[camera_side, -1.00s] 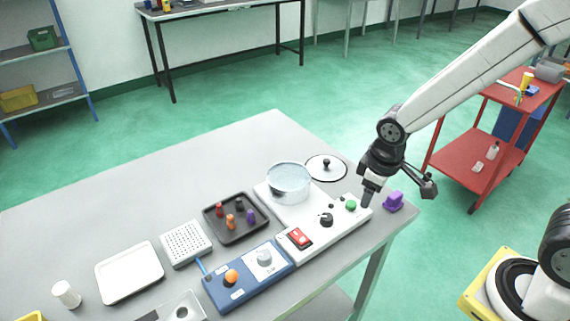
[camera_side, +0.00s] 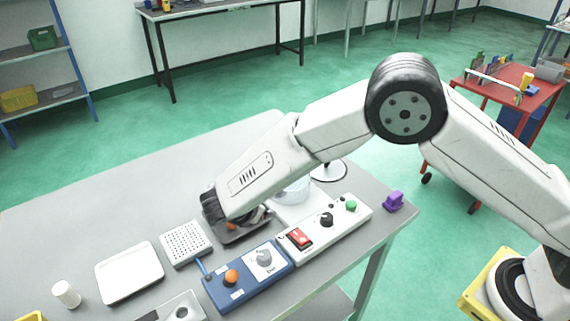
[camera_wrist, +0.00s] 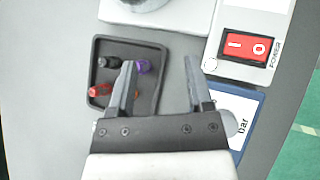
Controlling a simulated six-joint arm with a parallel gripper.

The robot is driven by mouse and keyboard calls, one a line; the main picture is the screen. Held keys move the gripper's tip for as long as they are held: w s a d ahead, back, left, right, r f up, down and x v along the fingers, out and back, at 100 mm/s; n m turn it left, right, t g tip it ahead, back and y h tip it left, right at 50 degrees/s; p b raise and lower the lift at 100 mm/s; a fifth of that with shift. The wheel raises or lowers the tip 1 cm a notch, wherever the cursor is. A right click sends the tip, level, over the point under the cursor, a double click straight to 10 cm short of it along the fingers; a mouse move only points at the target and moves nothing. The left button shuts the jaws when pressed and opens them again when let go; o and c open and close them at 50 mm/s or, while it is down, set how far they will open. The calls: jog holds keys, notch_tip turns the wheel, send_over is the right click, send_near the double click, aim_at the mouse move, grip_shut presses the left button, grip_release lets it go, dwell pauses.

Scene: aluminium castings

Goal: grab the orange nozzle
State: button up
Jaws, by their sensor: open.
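The orange nozzle (camera_wrist: 135,93) stands in the dark tray (camera_wrist: 158,108), mostly hidden behind my gripper's left finger in the wrist view. A bit of orange (camera_side: 231,226) also shows beside my wrist in the side view. Red (camera_wrist: 99,90), black (camera_wrist: 110,62) and purple (camera_wrist: 143,67) nozzles share the tray. My gripper (camera_wrist: 159,64) is open with nothing between its fingers. Its left finger overlaps the tray in view; its right finger lies right of the tray. The fingers are hidden in the side view, so their height is unclear.
The white power unit with a red switch (camera_wrist: 247,47) is close on the right. The blue box (camera_side: 248,276) with an orange knob stands in front. A perforated block (camera_side: 185,243) and white tray (camera_side: 130,272) lie left. A purple part (camera_side: 394,201) is at the right corner.

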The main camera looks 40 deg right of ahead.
jog(key=a+f+n+t, duration=0.1)
jog(key=a+n, duration=0.1)
jog(key=a, duration=0.1)
jog(key=a+f+n+t+h, duration=0.1)
jog(key=a+n+t, duration=0.1)
jog(key=a, duration=0.2)
jog(key=a+f+n+t+h, duration=0.1)
jog(key=a+n+t, duration=0.1)
jog(key=a, duration=0.2)
jog(key=shift+w+a, duration=0.2)
jog(key=shift+w, duration=0.15)
jog(key=shift+x, duration=3.9)
jog(key=shift+w, duration=0.1)
grip_shut()
